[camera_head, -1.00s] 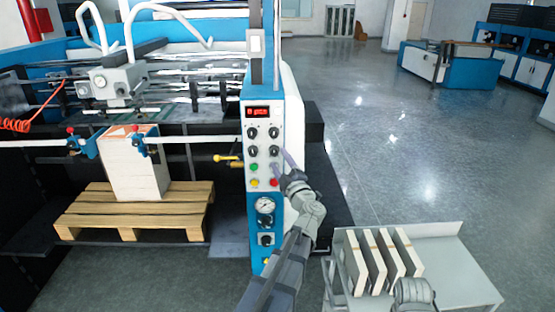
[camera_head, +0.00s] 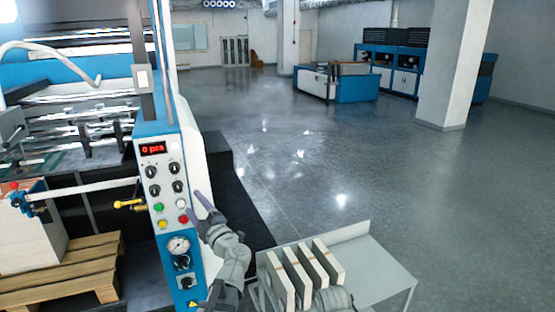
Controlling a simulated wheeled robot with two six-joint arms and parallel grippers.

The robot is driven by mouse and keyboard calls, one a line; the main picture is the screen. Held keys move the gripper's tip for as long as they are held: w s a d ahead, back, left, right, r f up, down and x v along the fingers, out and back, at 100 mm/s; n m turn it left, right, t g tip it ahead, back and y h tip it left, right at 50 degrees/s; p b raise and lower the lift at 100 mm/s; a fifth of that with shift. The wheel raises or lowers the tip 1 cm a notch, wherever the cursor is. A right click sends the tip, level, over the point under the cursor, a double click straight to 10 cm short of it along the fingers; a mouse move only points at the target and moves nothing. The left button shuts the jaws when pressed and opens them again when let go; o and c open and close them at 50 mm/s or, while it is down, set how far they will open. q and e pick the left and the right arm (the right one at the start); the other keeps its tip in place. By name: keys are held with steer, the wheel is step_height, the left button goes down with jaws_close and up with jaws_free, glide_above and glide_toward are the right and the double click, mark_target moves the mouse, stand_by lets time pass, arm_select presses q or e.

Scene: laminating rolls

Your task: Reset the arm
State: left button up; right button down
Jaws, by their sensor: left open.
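The machine's blue and white control panel (camera_head: 168,210) stands left of the middle, with a red display (camera_head: 152,149) reading "0 pcs", several black knobs, a green button (camera_head: 159,207) and a red button (camera_head: 184,219). My left gripper (camera_head: 202,205) is open and empty just right of the red button. Its fingers look slim and partly edge-on, and I cannot tell whether they touch the panel. My left arm reaches up from the bottom edge. A rounded grey link of my right arm (camera_head: 333,299) shows at the bottom, but its gripper fingers do not show.
A grey cart (camera_head: 378,273) holding several upright pale boards (camera_head: 312,268) stands close at lower right. The machine, with a stack (camera_head: 35,235) on a wooden pallet (camera_head: 88,262), fills the left. Open shiny floor (camera_head: 330,170) lies beyond, with a pillar (camera_head: 455,70) at right.

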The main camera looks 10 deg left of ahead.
arm_select(q)
steer(key=w+d+f+m+t+h, duration=0.25)
steer(key=d+m+h, duration=0.55)
steer(key=d, duration=0.4)
steer(key=w+d+f+m+t+h, duration=0.25)
steer(key=d+m+h, duration=0.55)
steer(key=d, duration=0.4)
steer(key=s+d+f+m+g+h+b, duration=0.1)
steer(key=s+d+f+m+g+h, duration=0.3)
steer(key=d+f, duration=0.35)
steer(key=s+d+f+m+g, duration=0.5)
steer(key=s+f+g, duration=0.2)
steer(key=s+f, duration=0.25)
steer(key=s+a+f+g+y, duration=0.3)
steer(key=s, duration=0.4)
steer(key=s+a+f+m+g+y, duration=0.1)
steer(key=s+a+f+g+y, duration=0.2)
steer(key=s, duration=0.4)
steer(key=shift+s+a+g+b, duration=0.3)
steer(key=shift+a+g+b, duration=0.15)
steer(key=shift+g, duration=0.25)
steer(key=shift+d, duration=0.1)
